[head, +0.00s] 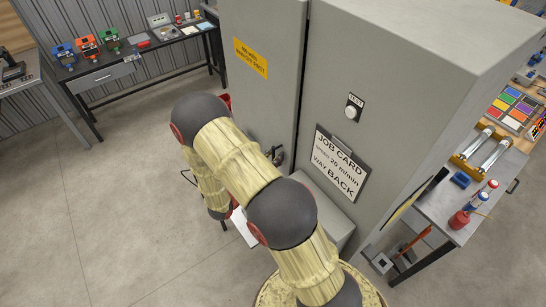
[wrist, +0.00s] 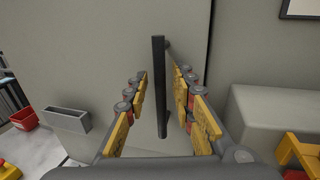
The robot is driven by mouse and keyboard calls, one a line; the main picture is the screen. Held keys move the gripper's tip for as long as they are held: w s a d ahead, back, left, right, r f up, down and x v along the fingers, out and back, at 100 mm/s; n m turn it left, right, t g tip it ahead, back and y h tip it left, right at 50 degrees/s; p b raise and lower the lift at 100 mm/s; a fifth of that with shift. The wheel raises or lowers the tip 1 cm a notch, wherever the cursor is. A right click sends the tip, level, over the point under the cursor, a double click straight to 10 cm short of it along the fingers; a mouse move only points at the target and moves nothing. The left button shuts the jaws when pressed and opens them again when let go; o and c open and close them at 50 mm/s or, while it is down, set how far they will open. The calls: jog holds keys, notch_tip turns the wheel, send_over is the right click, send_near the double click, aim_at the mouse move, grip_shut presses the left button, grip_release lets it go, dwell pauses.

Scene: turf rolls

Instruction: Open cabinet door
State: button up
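A tall grey cabinet stands in the head view, and its door (head: 262,110) carries a yellow sign (head: 250,57). The door looks shut, with a dark seam at its right edge. The door (wrist: 90,55) also fills the left and middle of the wrist view. A dark upright bar handle (wrist: 158,95) is fixed to it near that seam. My gripper (wrist: 161,82) is open, with one yellow-padded finger on each side of the handle. Gaps show between the pads and the bar. In the head view my arm hides most of the gripper and handle.
A grey box (head: 327,208) stands against the cabinet, right of the door. A small grey holder (wrist: 67,119) sits left of the handle. A workbench (head: 470,205) is at the right and another (head: 110,72) at the back left. The floor at left is clear.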

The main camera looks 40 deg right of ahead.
jog(key=shift+c, duration=0.9)
jog(key=c, duration=0.4)
grip_shut()
